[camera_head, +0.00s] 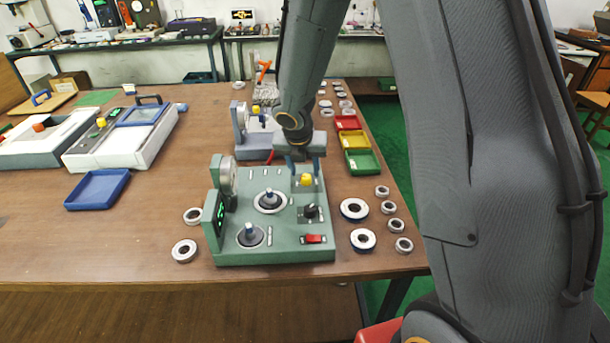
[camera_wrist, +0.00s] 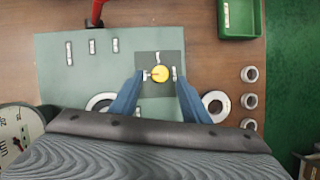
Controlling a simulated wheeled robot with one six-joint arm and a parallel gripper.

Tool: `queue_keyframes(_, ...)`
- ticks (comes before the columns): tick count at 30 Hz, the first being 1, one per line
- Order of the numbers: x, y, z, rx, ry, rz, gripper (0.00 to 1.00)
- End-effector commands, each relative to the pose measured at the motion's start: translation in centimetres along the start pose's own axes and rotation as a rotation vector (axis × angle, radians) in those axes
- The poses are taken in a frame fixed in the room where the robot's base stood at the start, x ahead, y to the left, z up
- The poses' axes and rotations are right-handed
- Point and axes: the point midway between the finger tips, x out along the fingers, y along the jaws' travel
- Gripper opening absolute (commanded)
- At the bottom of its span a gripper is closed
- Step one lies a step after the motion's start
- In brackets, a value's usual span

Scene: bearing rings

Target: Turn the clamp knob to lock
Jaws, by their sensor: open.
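The yellow knob (camera_head: 306,181) stands on the right rear part of the green test fixture (camera_head: 290,255). In the wrist view the yellow knob (camera_wrist: 161,74) sits on a dark square plate, with a short light mark above it. My gripper (camera_head: 303,167) is over that corner, pointing down. In the wrist view its blue fingers (camera_wrist: 158,77) are apart, one on each side of the yellow knob, with gaps visible. I cannot tell how far above it the tips are. A black knob (camera_head: 310,212) is nearer the front and is hidden in the wrist view.
Two ring spindles, a dial gauge (camera_head: 228,175) and a red switch (camera_head: 314,239) are on the fixture. Loose bearing rings (camera_head: 362,240) lie on both sides. Red, yellow and green trays (camera_head: 362,162) stand behind right. A blue tray (camera_head: 97,190) lies left, with bare table around it.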

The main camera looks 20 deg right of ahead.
Motion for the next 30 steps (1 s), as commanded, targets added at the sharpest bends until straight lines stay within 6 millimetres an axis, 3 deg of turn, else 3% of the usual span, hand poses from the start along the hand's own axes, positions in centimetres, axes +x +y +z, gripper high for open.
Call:
queue_keyframes(6,2.8,0.0,0.0,0.001,0.001,0.0,0.42)
queue_keyframes(17,3.4,0.0,0.0,0.002,0.001,0.001,0.42)
queue_keyframes(18,3.4,0.0,0.0,0.002,0.001,0.001,0.41)
queue_keyframes(25,3.4,0.0,0.0,0.002,0.001,0.001,0.02)
queue_keyframes(30,3.4,0.0,0.0,0.008,0.001,-0.002,0.02)
